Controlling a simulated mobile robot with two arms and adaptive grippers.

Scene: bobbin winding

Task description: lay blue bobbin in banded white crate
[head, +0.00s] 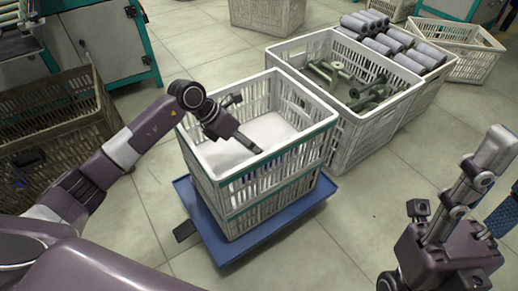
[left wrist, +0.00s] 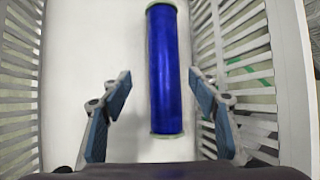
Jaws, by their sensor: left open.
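The banded white crate (head: 198,160) has slatted walls and a green band under its rim. It is stacked on a similar crate. My left gripper (head: 246,124) reaches down into it. In the left wrist view the gripper (left wrist: 160,92) is open, its blue-padded fingers spread apart. The blue bobbin (left wrist: 166,65) lies lengthwise between and beyond the fingers, over the crate's white floor (left wrist: 95,45), with a gap to each finger. It has pale green end flanges.
The crate stack stands on a blue platform (head: 228,251). Behind right, a white crate (head: 352,150) holds several green bobbins, and another group of grey bobbins (head: 407,62) lies beyond. A brown slatted crate (head: 45,118) is at left. Tiled floor is clear at front right.

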